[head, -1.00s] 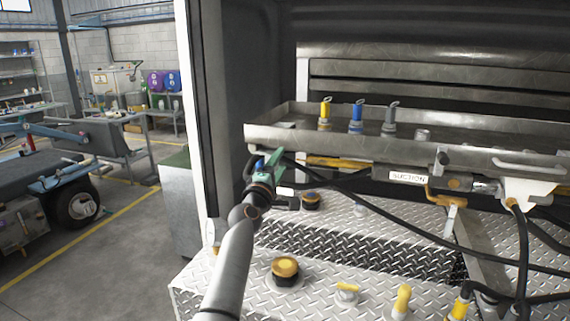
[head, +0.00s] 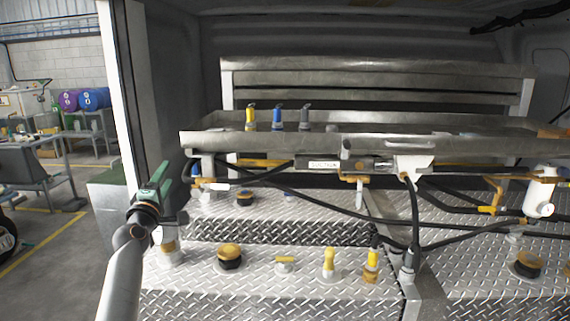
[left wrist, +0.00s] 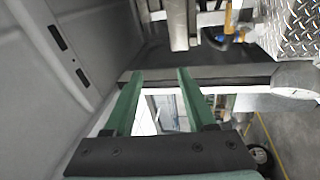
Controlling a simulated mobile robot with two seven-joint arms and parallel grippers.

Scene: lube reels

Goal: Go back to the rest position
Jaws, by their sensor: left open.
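My left gripper (head: 162,178) has green fingers and is at the left in the head view, near the open door edge of the truck's bay. It is beside the left end of the metal tray and holds nothing. In the left wrist view its two green fingers (left wrist: 155,95) stand apart with nothing between them. My right gripper is in neither view.
A metal tray (head: 215,146) with yellow, blue (head: 277,118) and grey-handled nozzles spans the bay. Black hoses, caps (head: 229,254) and fittings sit around the diamond-plate deck (head: 300,290). A white door post (head: 122,80) stands at the left. Workshop floor (head: 45,235) is open beyond it.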

